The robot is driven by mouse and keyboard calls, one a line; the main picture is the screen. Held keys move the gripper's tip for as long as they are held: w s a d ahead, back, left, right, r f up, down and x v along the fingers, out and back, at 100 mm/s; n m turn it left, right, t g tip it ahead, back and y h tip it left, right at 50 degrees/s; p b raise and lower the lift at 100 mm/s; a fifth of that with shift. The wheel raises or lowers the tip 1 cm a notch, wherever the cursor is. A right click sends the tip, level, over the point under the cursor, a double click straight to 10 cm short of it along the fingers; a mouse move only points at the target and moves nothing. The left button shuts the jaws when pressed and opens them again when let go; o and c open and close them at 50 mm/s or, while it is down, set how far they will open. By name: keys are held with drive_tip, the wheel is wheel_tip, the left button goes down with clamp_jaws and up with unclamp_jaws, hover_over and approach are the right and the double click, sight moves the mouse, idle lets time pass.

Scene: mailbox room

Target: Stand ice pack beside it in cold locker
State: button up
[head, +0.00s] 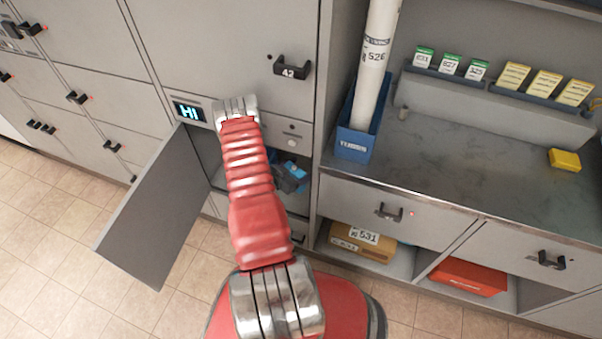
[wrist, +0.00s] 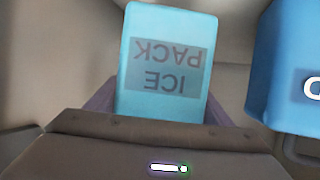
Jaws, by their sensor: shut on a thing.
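The ice pack (wrist: 165,65) is light blue, with its label upside down in the wrist view. My gripper (wrist: 160,115) is shut on its near end; the fingers are mostly hidden behind the gripper body. A darker blue item (wrist: 290,70) with a white letter stands to the right of the pack, with a small gap between them. In the head view, the open locker (head: 205,150) has its door (head: 155,215) swung out to the left. My red arm reaches across the opening, and blue shows inside at its right (head: 295,170). The pack's contact with the locker floor cannot be told.
A display (head: 189,112) reading "HI" is above the opening. A counter (head: 470,130) at the right holds a blue bin (head: 355,140) with a tall tube (head: 375,60) and a yellow block (head: 564,160). A cardboard parcel (head: 360,245) and a red box (head: 468,277) sit below.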

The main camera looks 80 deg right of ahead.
drive_tip(key=shift+f, duration=2.1)
drive_tip(key=o, duration=1.3)
drive_tip(key=shift+f, duration=0.1)
drive_tip(key=v, duration=1.2)
